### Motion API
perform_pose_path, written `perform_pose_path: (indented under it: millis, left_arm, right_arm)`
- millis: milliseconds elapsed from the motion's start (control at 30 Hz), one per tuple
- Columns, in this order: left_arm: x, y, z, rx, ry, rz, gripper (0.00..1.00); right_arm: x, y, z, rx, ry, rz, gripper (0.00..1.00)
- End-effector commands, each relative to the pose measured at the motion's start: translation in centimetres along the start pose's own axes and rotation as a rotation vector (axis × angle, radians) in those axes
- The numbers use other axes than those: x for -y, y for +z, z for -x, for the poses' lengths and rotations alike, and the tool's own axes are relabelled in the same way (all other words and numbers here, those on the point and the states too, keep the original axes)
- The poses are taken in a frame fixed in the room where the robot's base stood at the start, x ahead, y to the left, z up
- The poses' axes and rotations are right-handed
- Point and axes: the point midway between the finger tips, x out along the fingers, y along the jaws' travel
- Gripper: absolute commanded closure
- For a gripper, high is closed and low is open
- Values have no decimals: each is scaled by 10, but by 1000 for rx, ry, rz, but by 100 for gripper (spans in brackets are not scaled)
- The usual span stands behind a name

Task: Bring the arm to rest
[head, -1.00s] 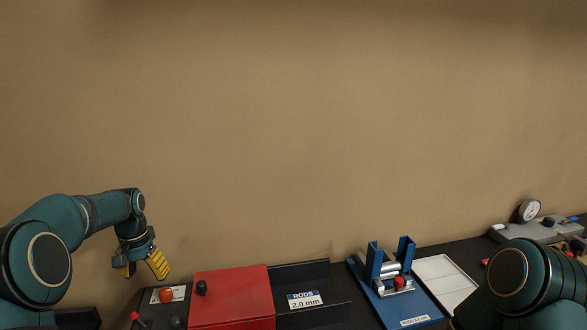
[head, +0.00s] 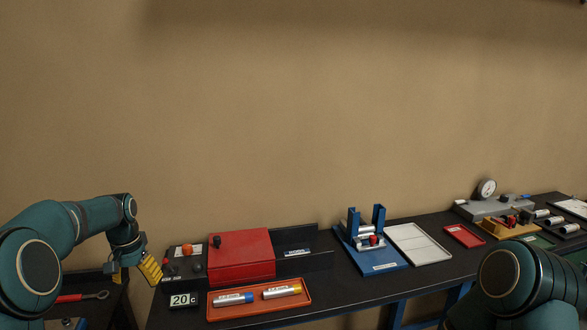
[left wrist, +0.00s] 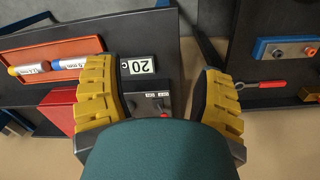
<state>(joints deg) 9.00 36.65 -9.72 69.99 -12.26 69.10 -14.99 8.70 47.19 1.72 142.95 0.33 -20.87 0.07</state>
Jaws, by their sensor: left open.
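My left gripper (head: 135,272) hangs at the left end of the bench in the head view, beside the small control panel. In the left wrist view its yellow fingers (left wrist: 160,100) are wide apart with nothing between them; the panel and the "20 C" display (left wrist: 138,66) lie below and beyond. My left arm is bent, with the forearm reaching right and the gripper pointing down. My right arm (head: 520,285) shows at the lower right of the head view; its gripper is out of view.
The black bench (head: 345,292) holds a red box (head: 240,255), an orange tray (head: 258,312) with two tubes, a blue fixture (head: 375,262), a white tray (head: 418,245) and a dial gauge unit (head: 487,190). A red-handled wrench (head: 80,297) lies on a second surface at the left.

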Motion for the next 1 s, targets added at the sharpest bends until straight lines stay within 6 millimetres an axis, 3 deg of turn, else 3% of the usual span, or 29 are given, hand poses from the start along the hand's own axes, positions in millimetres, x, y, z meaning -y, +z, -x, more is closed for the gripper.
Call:
perform_pose_path:
  millis: [33, 100, 267, 467, 567, 733, 833, 1000]
  left_arm:
    - [0, 0, 0, 0, 0, 0, 31]
    - [-17, 0, -34, -6, 22, -9, 31]
    - [-52, 4, -97, -35, 65, -14, 31]
    - [-110, 29, -185, -70, 137, 0, 31]
    - [-146, 53, -232, -89, 178, 18, 31]
    - [-211, 120, -303, -115, 249, 77, 31]
    - [-241, 164, -329, -128, 278, 119, 31]
    - [-270, 223, -348, -143, 303, 174, 31]
  right_arm:
    - [0, 0, 0, 0, 0, 0, 42]
    - [-2, 1, -6, 1, 0, 0, 42]
    - [-5, 3, -16, 3, 1, 1, 42]
    - [-10, 6, -30, 6, 3, 2, 42]
    - [-13, 8, -39, 9, 4, 3, 42]
    - [-20, 12, -56, 13, 7, 3, 42]
    - [-23, 14, -65, 15, 8, 4, 42]
    - [-26, 16, -75, 17, 10, 5, 42]
